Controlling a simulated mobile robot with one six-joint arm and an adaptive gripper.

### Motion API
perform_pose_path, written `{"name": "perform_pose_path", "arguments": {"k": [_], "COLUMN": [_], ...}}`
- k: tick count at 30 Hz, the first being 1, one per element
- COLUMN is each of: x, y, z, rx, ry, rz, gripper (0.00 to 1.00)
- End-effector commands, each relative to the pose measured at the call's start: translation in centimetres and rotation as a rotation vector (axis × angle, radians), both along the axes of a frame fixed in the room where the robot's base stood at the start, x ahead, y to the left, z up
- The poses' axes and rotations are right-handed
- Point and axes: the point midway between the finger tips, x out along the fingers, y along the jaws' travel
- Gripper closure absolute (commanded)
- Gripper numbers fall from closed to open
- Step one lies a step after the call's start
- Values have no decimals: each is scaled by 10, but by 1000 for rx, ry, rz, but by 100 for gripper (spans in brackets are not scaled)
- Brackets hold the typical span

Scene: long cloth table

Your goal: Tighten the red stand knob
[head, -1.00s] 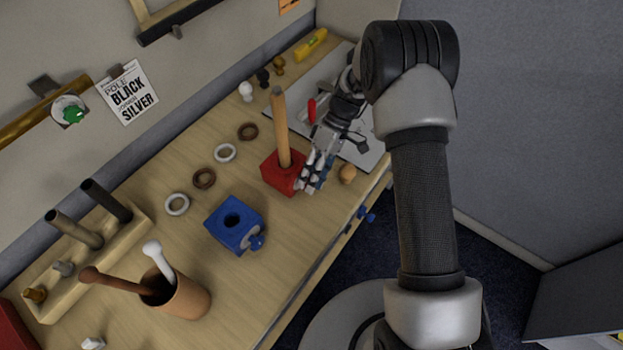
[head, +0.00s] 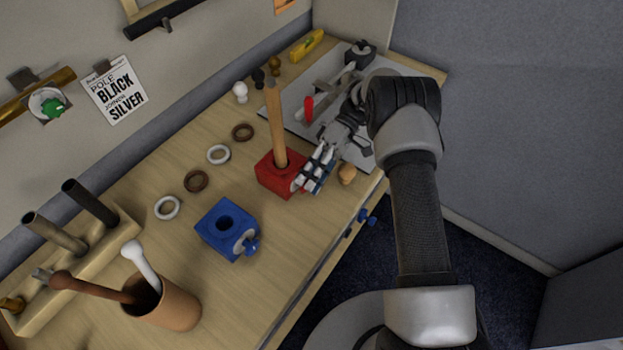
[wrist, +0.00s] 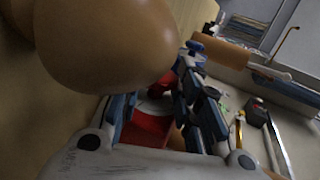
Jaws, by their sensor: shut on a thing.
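The red stand (head: 270,184) sits on the wooden table with a light wooden pole (head: 275,125) upright in it. My gripper (head: 305,180) is at the right side of the stand, shut at the place of its knob, which the fingers hide in the head view. In the wrist view my gripper (wrist: 160,110) has its fingers on either side of red parts (wrist: 150,128). There I cannot clearly tell the knob from the stand.
A blue stand (head: 213,240) with a blue knob is in front and left. Several rings (head: 196,181) lie along the left. A cup (head: 178,305) with rods and a wooden rack (head: 75,275) stand near. A grey mat (head: 345,100) with tools lies behind my gripper.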

Motion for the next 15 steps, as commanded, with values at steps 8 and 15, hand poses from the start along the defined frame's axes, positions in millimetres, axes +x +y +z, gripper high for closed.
{"name": "perform_pose_path", "arguments": {"k": [8,15], "x": [-1,-1], "y": [0,0], "z": [-1,0], "rx": [-1,-1], "ry": [2,2], "rz": [1,0], "gripper": [93,56]}}
